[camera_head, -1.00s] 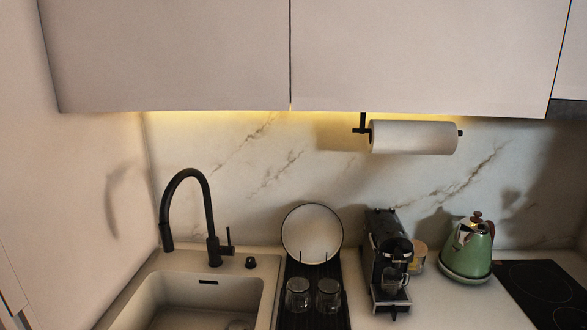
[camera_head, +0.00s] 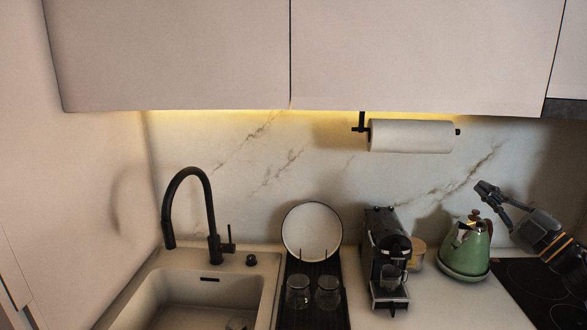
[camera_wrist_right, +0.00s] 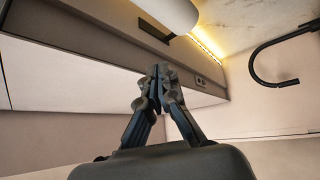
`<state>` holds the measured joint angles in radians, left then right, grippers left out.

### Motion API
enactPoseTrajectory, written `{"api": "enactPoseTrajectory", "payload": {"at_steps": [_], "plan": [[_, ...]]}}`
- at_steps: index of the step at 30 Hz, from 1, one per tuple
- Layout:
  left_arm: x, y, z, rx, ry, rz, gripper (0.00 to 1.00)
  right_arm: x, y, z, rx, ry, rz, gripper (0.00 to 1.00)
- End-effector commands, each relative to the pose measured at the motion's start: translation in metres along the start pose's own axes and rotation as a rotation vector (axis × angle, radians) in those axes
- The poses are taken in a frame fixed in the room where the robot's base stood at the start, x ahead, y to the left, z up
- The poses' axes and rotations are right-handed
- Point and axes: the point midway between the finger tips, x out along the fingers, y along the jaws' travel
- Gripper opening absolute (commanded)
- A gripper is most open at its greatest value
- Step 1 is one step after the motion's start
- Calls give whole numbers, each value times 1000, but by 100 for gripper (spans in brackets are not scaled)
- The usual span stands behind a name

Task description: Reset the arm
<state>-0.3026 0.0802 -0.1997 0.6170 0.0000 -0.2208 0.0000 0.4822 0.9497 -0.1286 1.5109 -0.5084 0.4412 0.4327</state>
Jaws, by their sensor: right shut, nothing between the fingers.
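My right gripper (camera_head: 484,190) has come in from the right edge of the head view. Its fingers point up and left, above and to the right of the green kettle (camera_head: 466,246), apart from it as far as I can tell. In the right wrist view its fingertips (camera_wrist_right: 159,80) meet and hold nothing. The right arm's lower links run out of the head view at the right edge. My left gripper does not show in either view.
The black cooktop (camera_head: 535,290) lies below my right arm. A coffee machine (camera_head: 383,255), a dish rack with a plate (camera_head: 311,231) and glasses, and a sink with a black faucet (camera_head: 212,215) stand leftward. A paper towel roll (camera_head: 410,136) hangs under the upper cabinets (camera_head: 420,55).

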Motion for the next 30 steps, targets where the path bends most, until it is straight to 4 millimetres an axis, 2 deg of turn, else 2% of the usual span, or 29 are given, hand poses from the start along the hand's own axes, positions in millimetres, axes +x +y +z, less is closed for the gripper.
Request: {"api": "enactPoseTrajectory", "payload": {"at_steps": [1,4,7,9,11,12,15,18,21,25,30], "plan": [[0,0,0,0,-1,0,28,-1,-40,-1,80,-63,24,0],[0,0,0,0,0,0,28,-14,-102,2,217,-228,62,0],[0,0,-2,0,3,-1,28,-42,-166,0,358,-423,64,0],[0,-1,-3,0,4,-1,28,-70,-211,-5,453,-570,42,0],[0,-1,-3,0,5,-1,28,-98,-246,-12,529,-696,10,0],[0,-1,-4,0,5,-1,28,-117,-269,-19,577,-778,-17,0],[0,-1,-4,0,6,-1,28,-168,-318,-43,687,-972,-104,0],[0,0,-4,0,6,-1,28,-218,-357,-75,779,-1145,-206,0],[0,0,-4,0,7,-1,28,-258,-381,-105,848,-1274,-301,0],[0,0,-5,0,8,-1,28,-296,-399,-138,911,-1394,-406,0],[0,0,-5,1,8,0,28,-334,-412,-178,974,-1507,-524,0]]}}
